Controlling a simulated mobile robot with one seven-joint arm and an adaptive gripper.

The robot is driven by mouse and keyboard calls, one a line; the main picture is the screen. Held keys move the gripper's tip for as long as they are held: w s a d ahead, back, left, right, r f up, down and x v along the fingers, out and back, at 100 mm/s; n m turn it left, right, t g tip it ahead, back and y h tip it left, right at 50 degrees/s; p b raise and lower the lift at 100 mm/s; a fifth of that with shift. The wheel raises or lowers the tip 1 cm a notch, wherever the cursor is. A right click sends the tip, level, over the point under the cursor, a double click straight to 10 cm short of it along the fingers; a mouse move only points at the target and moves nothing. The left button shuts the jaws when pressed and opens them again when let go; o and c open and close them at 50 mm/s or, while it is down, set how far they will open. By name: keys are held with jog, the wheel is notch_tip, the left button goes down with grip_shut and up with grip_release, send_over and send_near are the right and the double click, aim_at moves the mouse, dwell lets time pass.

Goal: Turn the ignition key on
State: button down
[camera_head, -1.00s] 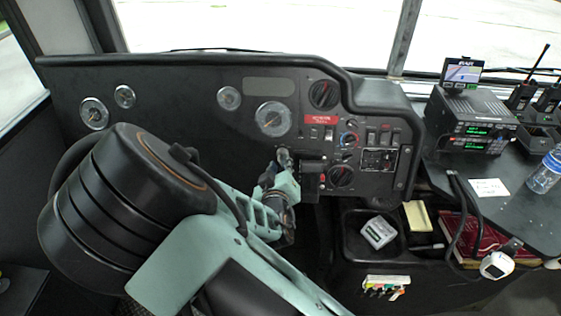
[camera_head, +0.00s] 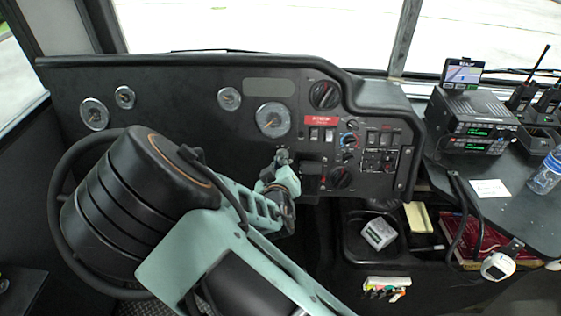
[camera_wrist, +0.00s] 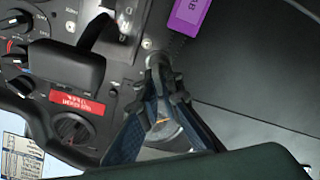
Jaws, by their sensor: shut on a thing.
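My gripper (camera_head: 282,157) is at the dashboard, just left of the switch panel and below the large gauge. It also shows in the wrist view (camera_wrist: 163,78), with its dark fingertips close together against the panel. It is shut on the ignition key (camera_wrist: 163,124), of which a small brownish part shows between the fingers. The fingers hide the rest of the key and the lock, so I cannot tell the key's angle. A purple tag (camera_wrist: 190,14) lies beside the fingertips in the wrist view.
The steering wheel (camera_head: 56,196) is at the left, partly behind my arm. A black lever housing (camera_head: 312,178) sits right of my gripper, below the red label (camera_head: 321,121). Knobs and switches fill the panel farther right. A tray (camera_head: 352,247) lies below.

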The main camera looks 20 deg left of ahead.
dwell(0.4)
jog(key=m+b, duration=0.2)
jog(key=m, duration=0.1)
jog(key=m+b, duration=0.3)
jog(key=shift+w+d+f+m, duration=0.1)
jog(key=shift+d+f+m, duration=0.1)
jog(key=shift+m, duration=0.2)
jog(key=m+b, duration=0.4)
jog(key=shift+d+r+m+b, duration=0.1)
jog(key=shift+r+m+b, duration=0.05)
jog(key=shift+m+b, duration=1.45)
jog(key=c, duration=2.1)
grip_release()
